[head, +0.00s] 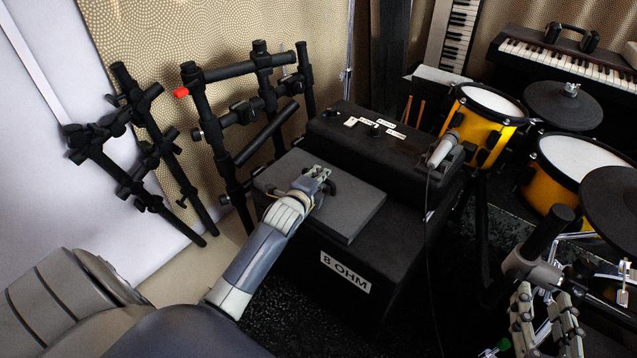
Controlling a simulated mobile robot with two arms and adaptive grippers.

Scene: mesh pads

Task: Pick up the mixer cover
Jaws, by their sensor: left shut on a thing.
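The mixer cover (352,218) is a flat dark grey slab in the middle of the head view. It lies on top of the black speaker box, or very close above it; I cannot tell if there is a gap. My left gripper (322,177) is over the middle of the slab and shut on the mixer cover. The exact grip is hidden by the fingers and the wrist. My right gripper (545,318) is at the lower right, away from the cover, with its two fingers apart and nothing between them.
The black speaker box (310,283) has an "8 OHM" label. A black unit (350,125) with labels and a microphone (443,150) stands behind the cover. Black rack stands (225,130) are at left. Yellow drums (485,118), cymbal pads and keyboards fill the right.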

